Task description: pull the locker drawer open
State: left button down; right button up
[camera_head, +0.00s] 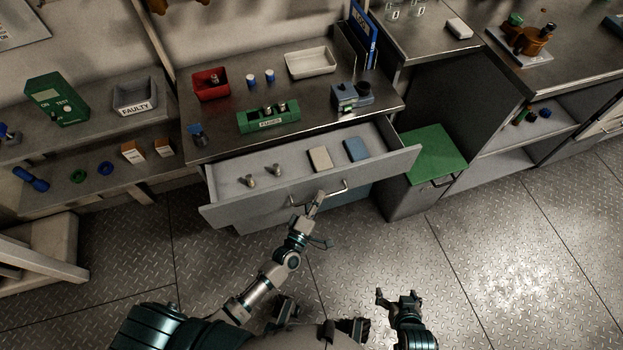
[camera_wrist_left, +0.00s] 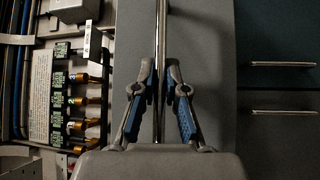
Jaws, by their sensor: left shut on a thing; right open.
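The grey drawer (camera_head: 310,186) under the metal workbench stands pulled out, its inside showing. Two small metal knob-like parts, a beige block (camera_head: 319,158) and a blue block (camera_head: 357,149) lie in it. My left gripper (camera_head: 318,199) is shut on the bar handle (camera_head: 338,190) on the drawer front. In the left wrist view the handle (camera_wrist_left: 161,30) runs between the blue-padded fingers of my left gripper (camera_wrist_left: 160,85). My right gripper (camera_head: 398,298) is open and empty, over the floor and apart from the drawer.
A green-topped cabinet (camera_head: 436,152) stands just right of the drawer. The workbench top (camera_head: 300,90) carries a red bin (camera_head: 210,84), a white tray (camera_head: 310,63) and a green rack (camera_head: 268,119). A shelf (camera_head: 110,185) stands at left. The metal floor at right is clear.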

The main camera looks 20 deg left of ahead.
pick_arm(q)
jog(key=s+d+p, duration=0.1)
jog(key=s+d, duration=0.4)
jog(key=s, duration=0.4)
jog(key=shift+d+f, duration=0.2)
jog(key=shift+f, duration=0.1)
pick_arm(e)
jog(key=s+d+f+g+h, duration=0.1)
jog(key=s+d+g, duration=0.1)
jog(key=s, duration=0.5)
jog(key=shift+d+f+g, duration=0.25)
jog(key=shift+d+g, duration=0.1)
jog(key=shift+g, duration=0.55)
pick_arm(q)
jog(key=c, duration=1.3)
grip_release()
jog(key=shift+o, duration=0.5)
jog(key=shift+s+a, duration=0.1)
jog(key=v, duration=1.2)
jog(key=shift+a, duration=0.2)
pick_arm(e)
jog(key=shift+a+r, duration=0.15)
jog(key=shift+a, duration=0.25)
pick_arm(q)
jog(key=shift+d+r, duration=0.15)
jog(key=shift+d, duration=0.1)
pick_arm(e)
jog(key=shift+d, duration=0.2)
